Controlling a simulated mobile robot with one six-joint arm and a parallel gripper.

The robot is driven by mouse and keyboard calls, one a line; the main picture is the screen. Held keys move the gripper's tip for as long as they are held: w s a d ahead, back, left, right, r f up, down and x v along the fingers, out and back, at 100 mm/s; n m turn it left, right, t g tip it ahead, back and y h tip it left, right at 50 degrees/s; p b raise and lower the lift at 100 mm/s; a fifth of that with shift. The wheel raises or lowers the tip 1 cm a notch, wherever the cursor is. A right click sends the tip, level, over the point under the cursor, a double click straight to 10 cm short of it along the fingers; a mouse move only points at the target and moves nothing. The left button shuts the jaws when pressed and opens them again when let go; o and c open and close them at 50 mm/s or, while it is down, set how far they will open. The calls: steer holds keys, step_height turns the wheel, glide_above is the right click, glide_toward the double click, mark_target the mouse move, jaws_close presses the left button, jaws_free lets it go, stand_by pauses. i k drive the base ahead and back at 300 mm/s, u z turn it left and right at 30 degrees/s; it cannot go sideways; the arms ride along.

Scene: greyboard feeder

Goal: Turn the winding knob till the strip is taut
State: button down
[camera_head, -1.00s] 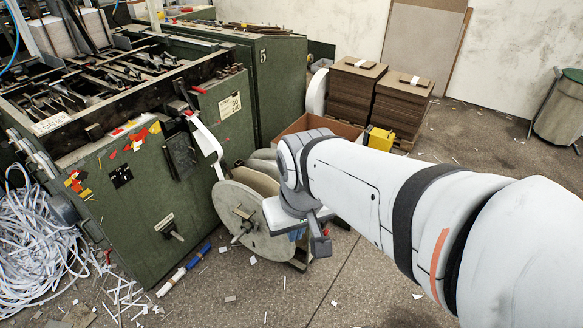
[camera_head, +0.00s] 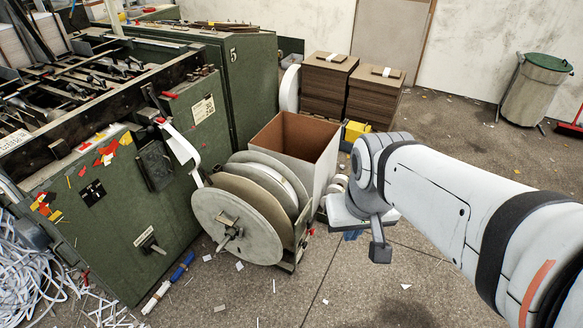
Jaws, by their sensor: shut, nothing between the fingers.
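The reel (camera_head: 212,212) is a set of pale round discs on a low stand beside the green machine. A small handle-like knob (camera_head: 231,232) sticks out at its hub. The white strip (camera_head: 181,146) comes from the machine's side and curves down to the reel's upper left edge; its tension is hard to judge.
The green machine (camera_head: 120,220) stands left of the reel. An open cardboard-lined box (camera_head: 318,145) is right behind the reel. Stacks of brown board (camera_head: 374,100) stand at the back. White strip scrap (camera_head: 35,262) heaps at lower left. The floor in front is mostly clear.

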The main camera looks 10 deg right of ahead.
mark_target(310, 222)
steer(key=u, duration=0.45)
steer(key=i, duration=1.25)
steer(key=z, duration=0.4)
